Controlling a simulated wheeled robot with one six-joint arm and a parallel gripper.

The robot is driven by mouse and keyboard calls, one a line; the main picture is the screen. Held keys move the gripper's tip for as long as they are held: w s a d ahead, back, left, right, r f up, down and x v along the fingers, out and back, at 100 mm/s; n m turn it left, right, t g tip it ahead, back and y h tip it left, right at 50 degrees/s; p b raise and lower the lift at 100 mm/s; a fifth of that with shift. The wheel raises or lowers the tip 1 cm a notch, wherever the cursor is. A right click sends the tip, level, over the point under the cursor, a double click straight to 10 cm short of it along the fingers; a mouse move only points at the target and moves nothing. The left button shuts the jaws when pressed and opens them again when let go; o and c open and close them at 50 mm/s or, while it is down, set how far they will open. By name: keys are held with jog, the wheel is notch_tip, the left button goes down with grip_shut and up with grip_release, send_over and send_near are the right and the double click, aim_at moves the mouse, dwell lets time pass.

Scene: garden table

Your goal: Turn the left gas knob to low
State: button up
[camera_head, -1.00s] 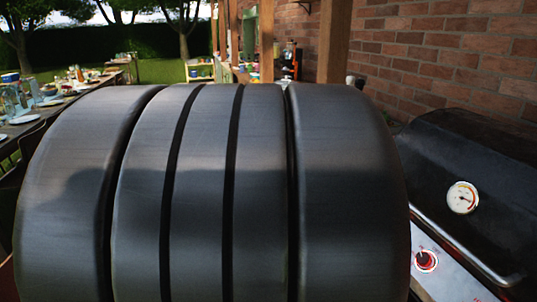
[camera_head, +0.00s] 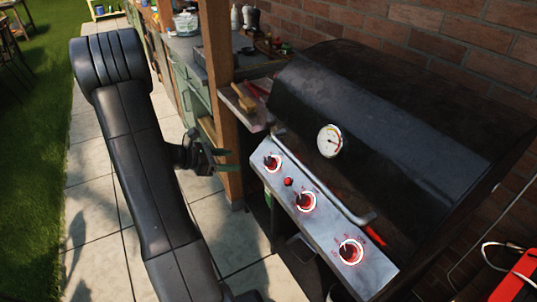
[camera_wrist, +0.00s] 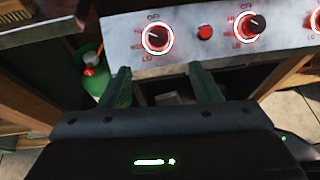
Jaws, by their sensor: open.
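The left gas knob (camera_head: 272,163) is a dark knob in a red-and-white ring at the left end of the grill's control panel (camera_head: 327,224). In the wrist view the left gas knob (camera_wrist: 157,38) has OFF above it, other marks down its left side and LO below. Its exact setting is too small to tell. My gripper (camera_head: 230,161) is left of the panel, apart from the knob, with green fingers pointing towards it. In the wrist view my gripper (camera_wrist: 161,74) is open and empty, its fingers just below the panel, on either side of the knob.
A red button (camera_wrist: 205,33) and the middle knob (camera_wrist: 249,27) sit right of the left knob. The lid handle (camera_head: 330,185) runs above the panel. A wooden post (camera_head: 220,90) stands behind my gripper. A green gas bottle (camera_wrist: 95,67) is below the panel.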

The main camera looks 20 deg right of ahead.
aim_at(267, 161)
jog(key=p+x, duration=0.1)
jog(key=x, duration=1.2)
jog(key=shift+w+d+f, duration=0.15)
jog(key=shift+d, duration=0.2)
jog(key=c, duration=1)
